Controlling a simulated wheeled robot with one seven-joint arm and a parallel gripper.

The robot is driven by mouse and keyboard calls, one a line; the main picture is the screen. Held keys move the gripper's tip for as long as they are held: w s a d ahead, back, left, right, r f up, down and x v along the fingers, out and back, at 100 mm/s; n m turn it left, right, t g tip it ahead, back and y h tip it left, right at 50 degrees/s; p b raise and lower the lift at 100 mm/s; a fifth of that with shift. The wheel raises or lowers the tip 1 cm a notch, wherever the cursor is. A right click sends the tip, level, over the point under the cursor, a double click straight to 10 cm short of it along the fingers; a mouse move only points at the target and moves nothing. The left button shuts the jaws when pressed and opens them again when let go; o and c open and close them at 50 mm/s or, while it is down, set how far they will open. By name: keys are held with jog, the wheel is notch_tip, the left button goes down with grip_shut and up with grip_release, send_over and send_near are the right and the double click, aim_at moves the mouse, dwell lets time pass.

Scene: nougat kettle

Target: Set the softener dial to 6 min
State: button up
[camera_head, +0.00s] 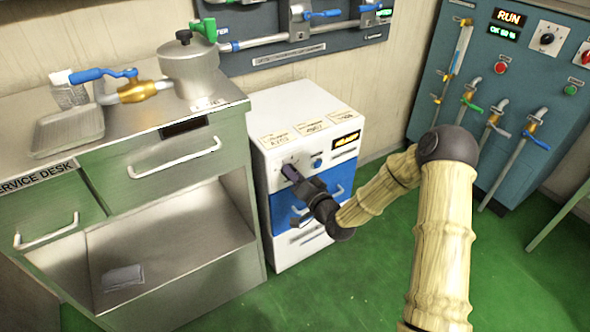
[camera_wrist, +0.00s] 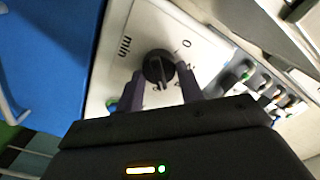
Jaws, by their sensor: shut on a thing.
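The softener is a white cabinet (camera_head: 270,150) with a blue front panel, standing between the service desk and the wall panel. Its black dial (camera_wrist: 158,68) shows in the wrist view on a white face, with "min" printed to its left and a 0 at its upper right. The setting it points to is not clear to read. My gripper (camera_wrist: 163,88) has its two purple fingers on either side of the dial, shut on it. In the head view my gripper (camera_head: 290,172) reaches the upper left of the cabinet's front and hides the dial.
A blue button (camera_head: 317,161) and a lit display (camera_head: 345,143) sit right of the dial. The blue panel has a handle (camera_head: 335,190). The steel service desk (camera_head: 130,130) stands close on the left. Green floor (camera_head: 360,240) is clear on the right.

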jog(key=shift+f+m+p, duration=0.1)
jog(key=shift+m+p, duration=1)
jog(key=shift+m, duration=0.9)
jog(key=o, duration=1)
jog(key=p+v, duration=0.3)
jog(key=v, duration=1.4)
jog(key=shift+s+d, duration=0.15)
jog(key=shift+d, duration=0.1)
